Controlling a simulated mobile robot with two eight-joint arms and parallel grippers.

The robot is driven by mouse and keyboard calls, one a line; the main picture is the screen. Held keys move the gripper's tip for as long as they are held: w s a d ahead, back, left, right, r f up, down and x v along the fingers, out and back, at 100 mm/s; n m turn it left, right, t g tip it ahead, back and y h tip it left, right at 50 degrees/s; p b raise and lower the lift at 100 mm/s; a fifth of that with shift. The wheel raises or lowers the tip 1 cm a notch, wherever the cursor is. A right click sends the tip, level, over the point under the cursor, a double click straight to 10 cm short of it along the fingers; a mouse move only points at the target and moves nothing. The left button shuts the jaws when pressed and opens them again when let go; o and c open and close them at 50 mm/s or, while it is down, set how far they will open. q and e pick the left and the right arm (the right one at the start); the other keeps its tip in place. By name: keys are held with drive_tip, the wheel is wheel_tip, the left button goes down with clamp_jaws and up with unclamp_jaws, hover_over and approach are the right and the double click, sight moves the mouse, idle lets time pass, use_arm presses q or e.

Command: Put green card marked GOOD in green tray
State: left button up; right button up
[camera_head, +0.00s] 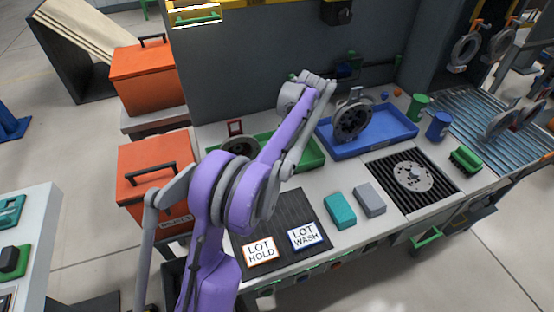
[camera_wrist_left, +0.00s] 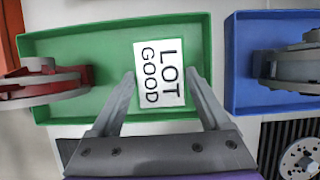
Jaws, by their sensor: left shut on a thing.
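The white card (camera_wrist_left: 159,74) reads LOT GOOD in the left wrist view. In the head view the green tray (camera_head: 313,153) is partly covered by my purple left arm, and the card is hidden there. My right gripper is not in view.
A blue tray (camera_head: 372,146) with a grey part stands right of the green tray. LOT HOLD (camera_head: 260,250) and LOT WASH (camera_head: 306,236) cards lie on a dark mat. Teal (camera_head: 340,210) and grey (camera_head: 369,199) blocks sit nearby. Orange boxes (camera_head: 150,165) stand at left.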

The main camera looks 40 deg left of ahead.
sight(290, 152)
use_arm(q)
wheel_tip(290, 152, down, 10)
drive_tip(key=shift+r, duration=0.1)
idle(0.4)
drive_tip(key=shift+f+b, duration=0.2)
drive_tip(key=shift+b, duration=0.1)
drive_tip(key=o, duration=1.2)
drive_tip(key=shift+c, duration=0.2)
drive_tip(key=shift+r, duration=0.5)
drive_tip(key=v, duration=1.1)
drive_tip(key=shift+d+r+p, duration=0.2)
drive_tip(key=shift+d+p, duration=0.05)
drive_tip(key=shift+p, duration=0.1)
